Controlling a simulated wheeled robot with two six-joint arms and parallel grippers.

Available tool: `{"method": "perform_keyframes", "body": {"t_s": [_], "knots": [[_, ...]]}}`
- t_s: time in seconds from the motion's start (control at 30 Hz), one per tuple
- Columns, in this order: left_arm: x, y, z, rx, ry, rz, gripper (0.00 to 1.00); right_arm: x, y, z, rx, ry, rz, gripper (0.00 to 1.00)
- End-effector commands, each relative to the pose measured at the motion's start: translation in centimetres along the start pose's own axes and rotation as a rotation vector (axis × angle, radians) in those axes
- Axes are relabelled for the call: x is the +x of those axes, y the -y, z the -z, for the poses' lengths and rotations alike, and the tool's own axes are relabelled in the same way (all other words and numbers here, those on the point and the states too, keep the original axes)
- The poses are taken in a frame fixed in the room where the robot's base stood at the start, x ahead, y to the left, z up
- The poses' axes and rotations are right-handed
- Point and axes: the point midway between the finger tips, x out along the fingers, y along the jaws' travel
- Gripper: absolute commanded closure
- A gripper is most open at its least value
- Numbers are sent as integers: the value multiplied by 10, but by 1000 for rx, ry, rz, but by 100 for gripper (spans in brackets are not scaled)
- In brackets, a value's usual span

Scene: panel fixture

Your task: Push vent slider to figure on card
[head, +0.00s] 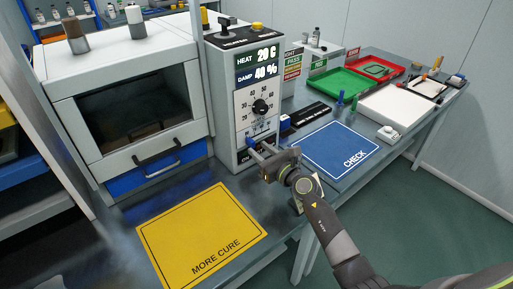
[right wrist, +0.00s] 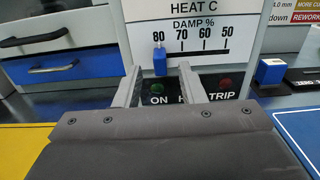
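The vent slider is a small blue knob (right wrist: 160,62) under the DAMP % scale (right wrist: 192,32) of the grey control box (head: 240,95). It stands just below the 80, at the scale's left end. My right gripper (right wrist: 160,76) is open, its two fingers apart, with the knob showing between the tips; I cannot tell whether either finger touches it. In the head view the right gripper (head: 268,155) is at the box's lower front. The box display reads HEAT 20 C and DAMP 40 %. A card (right wrist: 295,12) at the upper right is only partly readable. My left gripper is out of view.
An oven-like cabinet (head: 190,135) with a blue drawer stands left of the box. A yellow MORE CURE mat (head: 200,235) and a blue CHECK mat (head: 340,150) lie in front. A blue-topped stamp (right wrist: 270,71) stands right of the gripper. Red and green trays are farther back.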

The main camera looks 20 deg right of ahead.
Motion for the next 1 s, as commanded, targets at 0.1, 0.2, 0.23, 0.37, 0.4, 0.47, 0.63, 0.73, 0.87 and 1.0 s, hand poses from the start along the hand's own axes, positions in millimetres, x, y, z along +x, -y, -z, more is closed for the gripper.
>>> {"method": "perform_keyframes", "body": {"t_s": [0.1, 0.2, 0.23, 0.37, 0.4, 0.47, 0.63, 0.73, 0.87, 1.0], "knots": [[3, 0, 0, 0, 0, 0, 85, 14, 0, 1, 2, 1, 0, 64], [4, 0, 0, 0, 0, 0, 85, 21, 0, 1, 1, 0, 0, 64], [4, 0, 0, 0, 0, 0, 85, 22, 0, 1, 1, 0, 0, 64], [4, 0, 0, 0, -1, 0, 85, 25, 0, 0, 0, 0, 0, 64], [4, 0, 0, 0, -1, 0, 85, 25, 0, 0, 0, 0, 0, 64], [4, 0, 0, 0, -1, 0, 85, 25, 0, 0, 0, 0, 0, 64], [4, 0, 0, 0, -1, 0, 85, 24, 0, 0, 1, 0, 0, 73], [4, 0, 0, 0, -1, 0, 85, 24, 0, 0, 1, 0, 0, 86], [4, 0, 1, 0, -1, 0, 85, 24, 0, 0, 1, 0, 0, 100], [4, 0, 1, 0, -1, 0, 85, 24, 0, 0, 1, 0, 0, 100]]}}
